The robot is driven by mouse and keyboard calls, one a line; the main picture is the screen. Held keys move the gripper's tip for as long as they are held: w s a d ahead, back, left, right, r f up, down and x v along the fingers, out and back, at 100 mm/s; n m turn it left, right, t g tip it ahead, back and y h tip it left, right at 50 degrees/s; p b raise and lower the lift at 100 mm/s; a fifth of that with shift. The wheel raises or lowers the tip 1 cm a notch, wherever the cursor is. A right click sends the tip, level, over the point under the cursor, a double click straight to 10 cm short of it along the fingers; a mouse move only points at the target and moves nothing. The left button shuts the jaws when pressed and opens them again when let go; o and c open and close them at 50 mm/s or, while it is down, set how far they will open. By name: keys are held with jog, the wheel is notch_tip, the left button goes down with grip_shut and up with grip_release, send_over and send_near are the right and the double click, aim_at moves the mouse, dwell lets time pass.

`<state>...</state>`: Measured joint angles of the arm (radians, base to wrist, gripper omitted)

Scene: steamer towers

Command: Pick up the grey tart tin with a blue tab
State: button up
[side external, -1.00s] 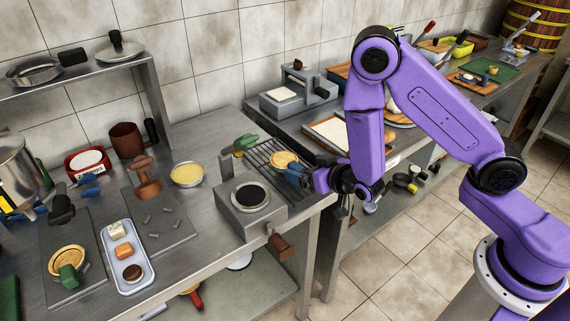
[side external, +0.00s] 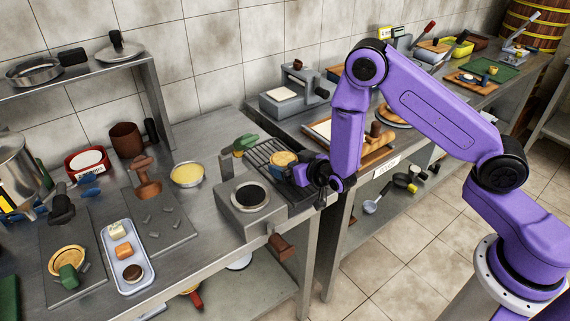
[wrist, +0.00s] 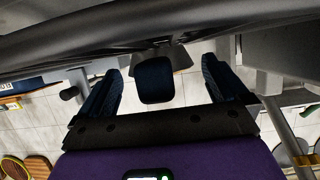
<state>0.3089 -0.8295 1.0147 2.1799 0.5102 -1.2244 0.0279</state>
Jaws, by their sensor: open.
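The grey tart tin (side external: 282,164) with a golden filling sits on the dark slatted rack at the table's right end in the side view. My gripper (side external: 298,174) is right beside it, on its right side, with the fingers pointing at it. In the wrist view my gripper (wrist: 162,75) is open, with a dark finger on each side. A dark blue tab (wrist: 155,82) lies between the fingers, with gaps on both sides. A dark grey curved edge spans the top of that view. In the side view the tab is hidden or merges with my fingers.
A grey burner block (side external: 250,205) stands just in front of the rack (side external: 264,150). A green-handled item (side external: 244,143) lies behind. Another tart tin with a green tab (side external: 68,276) is at far left. A silver tray (side external: 140,282) and yellow-filled bowl (side external: 187,174) stand between.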

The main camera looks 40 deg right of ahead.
aim_at(292, 161)
jog(key=c, duration=1.3)
jog(key=shift+r, duration=0.1)
jog(key=shift+r, duration=0.55)
notch_tip(292, 161, up, 2)
jog(key=shift+r, duration=0.1)
jog(key=s+r, duration=0.3)
jog(key=r, duration=0.1)
jog(key=s+d+r, duration=0.1)
jog(key=s+r, duration=0.1)
jog(key=shift+s, duration=0.35)
jog(key=d+v, duration=0.1)
jog(key=v, duration=0.7)
jog(key=shift+s+d+r, duration=0.2)
jog(key=shift+s+r, duration=0.05)
jog(key=shift+s, duration=0.1)
